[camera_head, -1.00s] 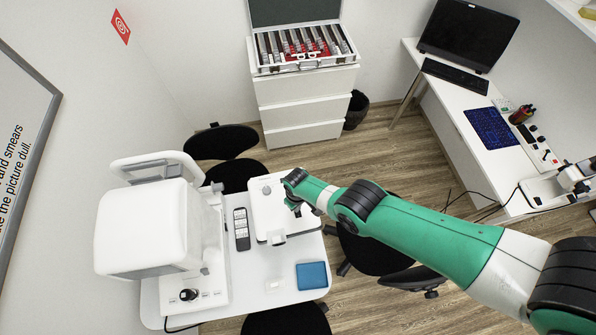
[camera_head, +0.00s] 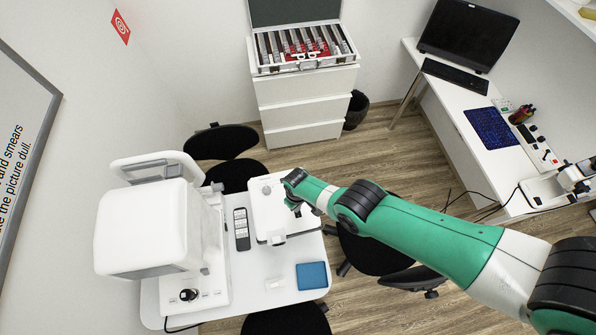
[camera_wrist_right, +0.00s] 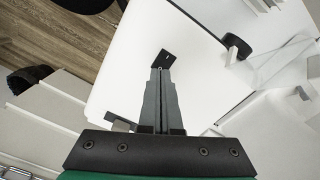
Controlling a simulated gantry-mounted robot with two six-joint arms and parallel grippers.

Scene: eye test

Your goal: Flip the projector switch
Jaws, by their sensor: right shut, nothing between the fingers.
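The projector, a white flat box (camera_head: 268,222), stands on the white table in the head view, under my right arm's end. In the right wrist view a white surface (camera_wrist_right: 190,50), seemingly the projector's, carries a small black plate (camera_wrist_right: 165,59) with a pale mark, which looks like the switch. I cannot tell which way it is set. My right gripper (camera_wrist_right: 156,73) is shut and empty, its tips just short of the plate in the picture; I cannot tell whether they touch it. In the head view its fingers are small and partly hidden by the wrist. My left gripper is not in view.
A large white machine (camera_head: 142,225) fills the table's left side. A remote (camera_head: 241,229) lies between it and the projector. A blue box (camera_head: 311,276) lies at the table's front right (camera_head: 240,305). Black chairs (camera_head: 220,142) surround the table. A drawer cabinet (camera_head: 307,105) stands behind.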

